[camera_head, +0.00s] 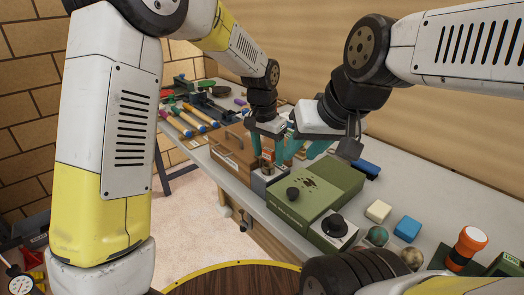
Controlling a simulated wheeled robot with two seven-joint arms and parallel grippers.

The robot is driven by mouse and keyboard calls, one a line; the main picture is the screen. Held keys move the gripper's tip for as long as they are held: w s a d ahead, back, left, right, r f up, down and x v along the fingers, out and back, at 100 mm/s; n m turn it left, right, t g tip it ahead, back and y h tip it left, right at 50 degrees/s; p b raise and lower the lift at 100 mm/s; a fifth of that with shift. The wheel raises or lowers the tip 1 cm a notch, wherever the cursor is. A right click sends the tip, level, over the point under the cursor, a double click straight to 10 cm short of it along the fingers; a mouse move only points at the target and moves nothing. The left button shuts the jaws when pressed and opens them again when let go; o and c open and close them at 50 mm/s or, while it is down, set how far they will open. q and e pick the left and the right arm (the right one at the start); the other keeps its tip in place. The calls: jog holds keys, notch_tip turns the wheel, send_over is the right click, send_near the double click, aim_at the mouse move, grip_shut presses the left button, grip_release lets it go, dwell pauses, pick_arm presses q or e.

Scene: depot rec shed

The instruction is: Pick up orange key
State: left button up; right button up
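I cannot make out an orange key in the head view. My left gripper (268,158) points down over a small grey box (270,180) on the bench, its teal fingers apart. A small reddish patch shows between them, too small to identify. My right gripper (305,150) is close beside it on the right, with teal fingers angled down to the left. Its fingertips partly overlap small items on the bench, and I cannot tell whether it holds anything.
On the grey bench (450,215) stand a brown wooden box (232,152), a green case (300,205) with black knobs, cream (378,211) and blue (407,229) blocks, balls and an orange-red cylinder (466,247). A wall runs behind.

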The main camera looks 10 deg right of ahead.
pick_arm(q)
grip_shut()
